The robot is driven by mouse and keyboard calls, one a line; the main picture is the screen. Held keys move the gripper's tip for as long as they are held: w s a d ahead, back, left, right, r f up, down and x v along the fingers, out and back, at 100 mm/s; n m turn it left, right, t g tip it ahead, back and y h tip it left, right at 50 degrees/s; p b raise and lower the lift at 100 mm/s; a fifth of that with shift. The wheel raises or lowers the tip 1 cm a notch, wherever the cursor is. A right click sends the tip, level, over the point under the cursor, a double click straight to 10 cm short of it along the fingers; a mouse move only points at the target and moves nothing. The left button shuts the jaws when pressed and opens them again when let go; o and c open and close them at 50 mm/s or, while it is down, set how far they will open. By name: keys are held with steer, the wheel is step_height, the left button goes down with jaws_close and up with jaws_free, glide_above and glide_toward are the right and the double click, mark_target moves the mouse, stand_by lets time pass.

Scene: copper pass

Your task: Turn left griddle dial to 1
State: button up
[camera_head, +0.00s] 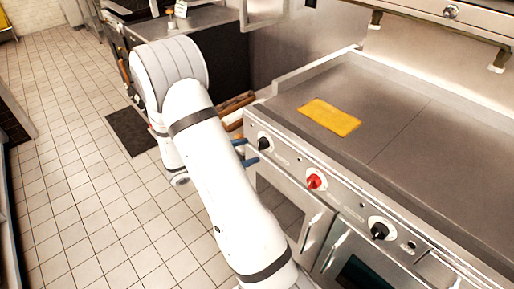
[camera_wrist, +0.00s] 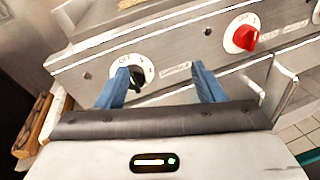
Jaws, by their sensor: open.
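The left griddle dial is a black knob on a white disc, at the left end of the front panel in the head view (camera_head: 264,143). In the wrist view the knob (camera_wrist: 137,77) shows with "OFF" printed at the top of its disc; its exact setting is hard to tell. My gripper (camera_head: 245,151) is in front of the panel, close to this dial. In the wrist view my gripper (camera_wrist: 159,68) has its two blue fingers wide apart with nothing held. The left finger covers the disc's left part; the knob appears between the fingers, nearer the left one.
A red dial (camera_head: 314,181) and another black dial (camera_head: 380,230) are farther right on the panel. Oven doors with handles (camera_head: 312,229) are below. A yellow rectangular item (camera_head: 330,117) lies on the griddle top (camera_head: 385,95). Tiled floor (camera_head: 75,190) is open at left.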

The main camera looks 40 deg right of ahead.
mark_target(262, 144)
steer(key=w+f+n+t+h, duration=0.2)
steer(key=w+f+n+t, duration=0.15)
steer(key=f, duration=0.25)
steer(key=w+d, duration=0.1)
steer(key=d, duration=0.7)
steer(key=shift+w+d+f+n, duration=0.15)
steer(key=shift+d+n, duration=0.05)
steer(key=shift+n, duration=0.25)
steer(key=shift+c, duration=0.2)
